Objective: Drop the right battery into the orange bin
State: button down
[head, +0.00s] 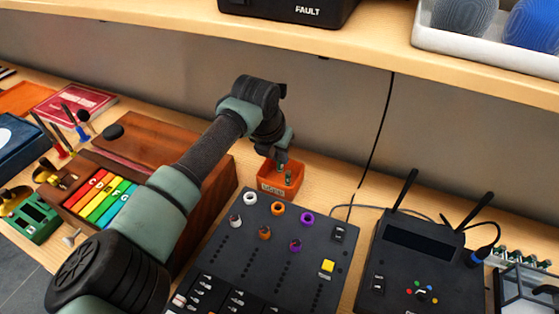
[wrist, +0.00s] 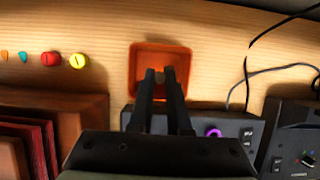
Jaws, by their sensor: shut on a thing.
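The orange bin (head: 272,189) stands on the table behind the black mixer panel. It also shows in the wrist view (wrist: 148,51), under my fingertips. My gripper (head: 284,168) points down over the bin. In the wrist view its fingers (wrist: 160,77) are close together with a small thing between their tips. This is the battery (wrist: 160,76), mostly hidden by the fingers, so its shape and its height over the bin floor are hard to tell. I see no other thing in the visible part of the bin.
The black panel with knobs (head: 270,262) lies in front of the bin. A brown wooden case (head: 210,200) stands to its left. A black box with antennas (head: 425,265) and black cables are at the right. A shelf (head: 330,55) hangs over the back.

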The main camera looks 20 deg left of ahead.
aim_at(279, 167)
notch_tip(279, 167, down, 3)
jog(key=shift+d+r, duration=0.1)
jog(key=shift+r, duration=0.1)
jog(key=shift+w+f, duration=0.2)
jog(key=shift+f, duration=0.1)
jog(key=shift+s+f, duration=0.2)
jog(key=shift+f, duration=0.4)
jog(key=c, duration=0.9)
grip_release()
jog(key=shift+s+f, duration=0.1)
jog(key=shift+f, duration=0.05)
jog(key=shift+o, duration=0.2)
jog(key=shift+r, duration=0.5)
jog(key=v, duration=0.7)
jog(key=shift+r, duration=0.55)
